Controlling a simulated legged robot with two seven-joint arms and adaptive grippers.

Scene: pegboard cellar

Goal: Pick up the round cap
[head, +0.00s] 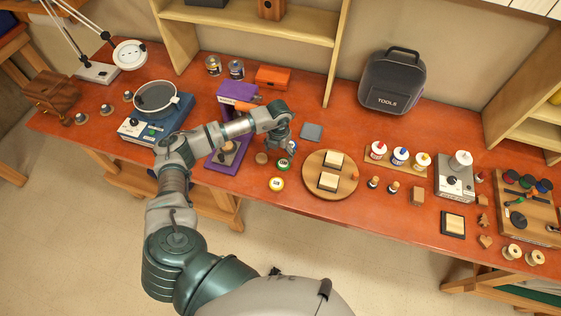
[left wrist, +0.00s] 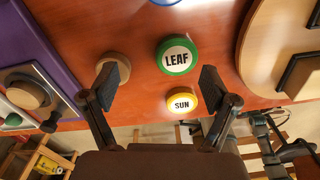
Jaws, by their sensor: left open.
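My left gripper (head: 286,147) is open and empty above the front of the red-brown bench. In the left wrist view its two fingers (left wrist: 162,88) are spread wide, with nothing between the pads. A plain tan round cap (left wrist: 115,66) lies on the bench beyond the left finger, which partly covers it; it also shows in the head view (head: 261,158). A green-rimmed LEAF disc (left wrist: 177,55) lies ahead of the gap between the fingers. A yellow SUN disc (left wrist: 182,100) lies nearer the bench edge. My right gripper is not seen.
A purple press (head: 226,152) stands left of the discs. A round wooden board (head: 330,187) with two blocks lies close on the right. A blue-rimmed disc (left wrist: 165,1) is cut off at the top. The bench's front edge is close by.

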